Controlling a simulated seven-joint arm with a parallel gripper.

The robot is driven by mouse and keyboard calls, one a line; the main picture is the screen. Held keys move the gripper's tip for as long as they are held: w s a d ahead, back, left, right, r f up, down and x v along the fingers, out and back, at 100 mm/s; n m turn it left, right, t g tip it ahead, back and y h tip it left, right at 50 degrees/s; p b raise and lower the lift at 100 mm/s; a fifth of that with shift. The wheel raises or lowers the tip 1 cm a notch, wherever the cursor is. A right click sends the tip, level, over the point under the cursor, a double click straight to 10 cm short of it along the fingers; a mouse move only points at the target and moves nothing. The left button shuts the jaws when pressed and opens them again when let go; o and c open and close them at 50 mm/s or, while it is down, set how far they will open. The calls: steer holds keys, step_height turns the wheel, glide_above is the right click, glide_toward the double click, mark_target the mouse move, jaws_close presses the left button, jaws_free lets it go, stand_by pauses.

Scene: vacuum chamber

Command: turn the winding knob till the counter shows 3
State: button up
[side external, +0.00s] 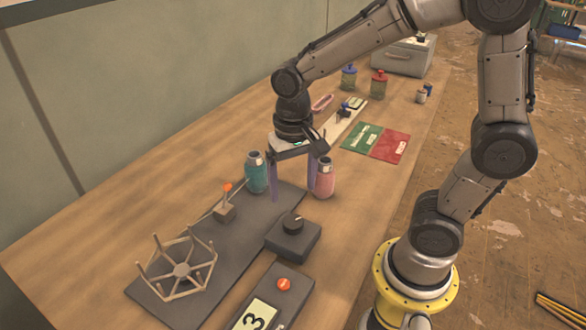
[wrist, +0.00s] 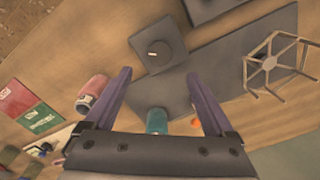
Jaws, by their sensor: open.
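The winding knob (side external: 292,224) is a round black knob with a pale mark on a dark box. It also shows in the wrist view (wrist: 154,52), ahead of the fingertips. The counter (side external: 256,315) is a pale display at the bottom edge of the side view, and it reads 3. A spoked winding reel (side external: 181,270) stands on a long dark base plate. My gripper (side external: 293,194) is open and empty, pointing down behind the knob and apart from it. Its two purple fingers also show in the wrist view (wrist: 158,76).
A teal bottle (side external: 256,172) and a pink bottle (side external: 325,178) stand close to my fingers. An orange-tipped lever (side external: 226,198) rises from the plate. An orange button (side external: 284,284) sits beside the counter. Green (side external: 361,138) and red (side external: 390,147) cards lie farther back.

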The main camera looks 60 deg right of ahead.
steer(key=shift+r, duration=2)
steer(key=s+d+r+n+t, duration=0.1)
steer(key=s+r+n+t, duration=0.1)
steer(key=s, duration=0.3)
steer(key=s+d+r+n+t, duration=0.1)
steer(key=s+r+n+t, duration=0.1)
steer(key=s, duration=0.4)
steer(key=n+t, duration=0.1)
steer(key=n, duration=0.1)
steer(key=shift+r+n+t, duration=0.25)
steer(key=shift+n+t, duration=0.05)
steer(key=shift+n, duration=0.1)
